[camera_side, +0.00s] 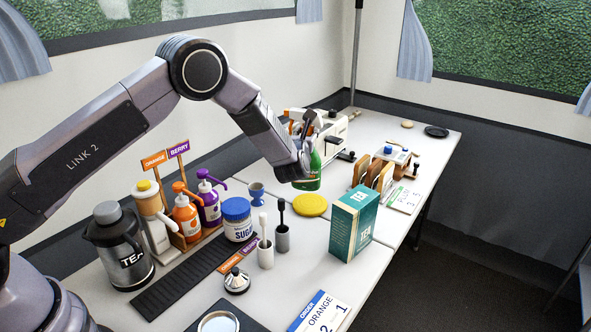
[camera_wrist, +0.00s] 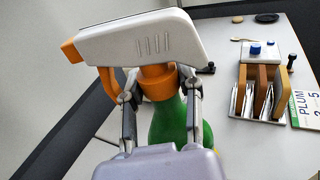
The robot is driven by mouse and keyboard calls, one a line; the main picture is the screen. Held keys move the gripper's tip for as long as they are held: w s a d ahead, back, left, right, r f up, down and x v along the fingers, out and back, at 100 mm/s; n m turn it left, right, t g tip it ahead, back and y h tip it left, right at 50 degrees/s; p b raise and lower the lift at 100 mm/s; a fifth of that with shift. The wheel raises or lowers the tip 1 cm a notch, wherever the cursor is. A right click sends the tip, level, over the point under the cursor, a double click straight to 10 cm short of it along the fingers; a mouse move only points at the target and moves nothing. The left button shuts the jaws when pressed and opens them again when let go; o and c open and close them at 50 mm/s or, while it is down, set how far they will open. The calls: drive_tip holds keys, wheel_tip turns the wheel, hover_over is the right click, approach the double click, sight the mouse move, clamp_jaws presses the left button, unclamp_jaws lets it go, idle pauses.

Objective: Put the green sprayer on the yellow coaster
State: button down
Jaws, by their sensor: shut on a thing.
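The green sprayer (camera_side: 313,172) has a green bottle, an orange collar and a white head with an orange nozzle. It stands about upright just behind the yellow coaster (camera_side: 310,206), a flat round disc on the white table. My gripper (camera_side: 309,147) is shut on the sprayer at its neck. In the wrist view, the sprayer's white head (camera_wrist: 145,38) is above my gripper (camera_wrist: 160,84), with fingers on both sides of the orange collar and green bottle below. I cannot tell whether the bottle's base touches the table. The coaster's top looks bare.
A teal tea box (camera_side: 352,224) stands right of the coaster. A blue cup (camera_side: 256,194), sugar jar (camera_side: 237,219) and two slim holders (camera_side: 282,238) are left and in front. A wooden rack (camera_side: 377,174) is at the right. A white machine (camera_side: 332,130) stands behind.

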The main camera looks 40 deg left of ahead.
drive_tip(key=w+f, duration=0.3)
drive_tip(key=f, duration=0.4)
drive_tip(key=shift+w+f, duration=0.2)
drive_tip(key=shift+w, duration=0.15)
drive_tip(key=shift+d+f, duration=0.1)
drive_tip(key=c, duration=0.7)
unclamp_jaws()
drive_tip(key=shift+f, duration=0.15)
drive_tip(key=shift+c, duration=0.2)
